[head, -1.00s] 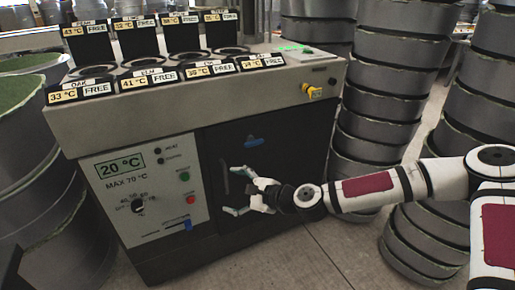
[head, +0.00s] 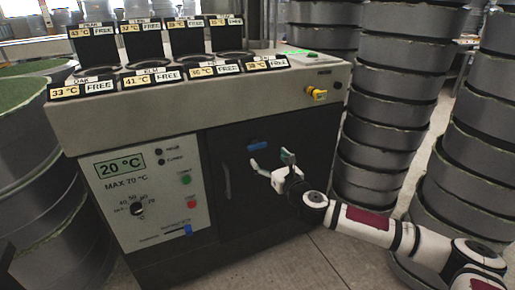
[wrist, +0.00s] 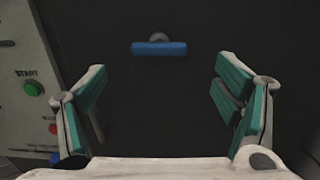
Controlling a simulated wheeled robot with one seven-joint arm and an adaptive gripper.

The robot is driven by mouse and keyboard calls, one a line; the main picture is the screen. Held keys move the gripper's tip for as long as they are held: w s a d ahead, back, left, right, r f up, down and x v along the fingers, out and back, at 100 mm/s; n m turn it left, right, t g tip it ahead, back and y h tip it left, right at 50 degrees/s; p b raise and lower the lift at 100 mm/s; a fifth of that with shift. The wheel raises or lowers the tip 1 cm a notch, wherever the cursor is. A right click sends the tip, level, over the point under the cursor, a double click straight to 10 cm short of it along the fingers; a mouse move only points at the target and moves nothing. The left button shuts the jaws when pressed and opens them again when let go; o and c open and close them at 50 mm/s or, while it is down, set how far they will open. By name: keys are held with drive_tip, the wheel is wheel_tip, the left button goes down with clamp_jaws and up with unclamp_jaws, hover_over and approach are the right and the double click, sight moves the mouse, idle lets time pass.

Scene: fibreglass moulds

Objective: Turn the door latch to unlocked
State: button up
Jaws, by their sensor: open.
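The door latch (head: 258,146) is a small blue bar on the upper part of the dark door (head: 240,205). In the wrist view the blue latch (wrist: 159,48) lies level, with a grey round pivot just above its middle. My gripper (head: 272,160) is open and empty, just below and to the right of the latch in the head view. In the wrist view my gripper (wrist: 160,90) has its teal-padded fingers spread wide, with the latch ahead, between and above them. The fingers appear apart from the latch.
A dark vertical door handle (head: 227,182) is left of my gripper. The control panel (head: 148,195) has a dial, green and red buttons and a blue slider. A yellow knob (head: 317,93) is at upper right. Grey mould stacks (head: 385,110) stand close on the right.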

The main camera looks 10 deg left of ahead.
sight(258, 147)
drive_tip(key=b+x, duration=0.1)
drive_tip(key=x, duration=0.8)
drive_tip(key=shift+w+a, duration=0.15)
drive_tip(key=shift+a, duration=0.05)
drive_tip(key=c, duration=1.2)
